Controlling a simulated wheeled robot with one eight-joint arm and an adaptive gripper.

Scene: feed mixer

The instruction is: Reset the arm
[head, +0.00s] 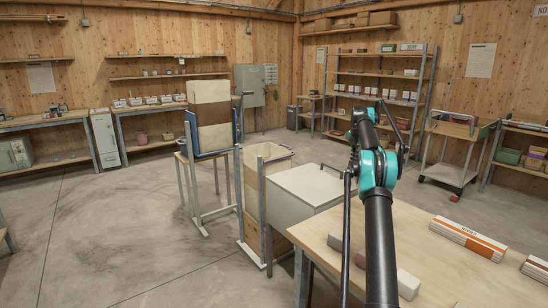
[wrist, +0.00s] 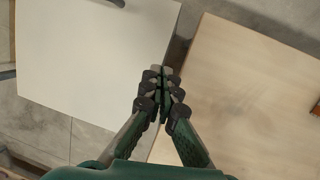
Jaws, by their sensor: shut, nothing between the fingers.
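My arm reaches up from the bottom of the head view, over the wooden table (head: 440,272), and the gripper end is mostly hidden behind the teal joint there. In the wrist view my gripper (wrist: 161,78) is shut and empty, with its fingertips together. It points down over the gap between a white-topped cabinet (wrist: 85,60) and the pale wooden table (wrist: 245,90). The white cabinet also shows in the head view (head: 303,187), left of my arm. The fingers appear apart from both surfaces, though their height is hard to tell.
On the table lie a grey block (head: 408,284) and an orange-and-white box (head: 468,238). Shelves (head: 375,85) stand behind. The concrete floor (head: 110,225) at left is mostly clear.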

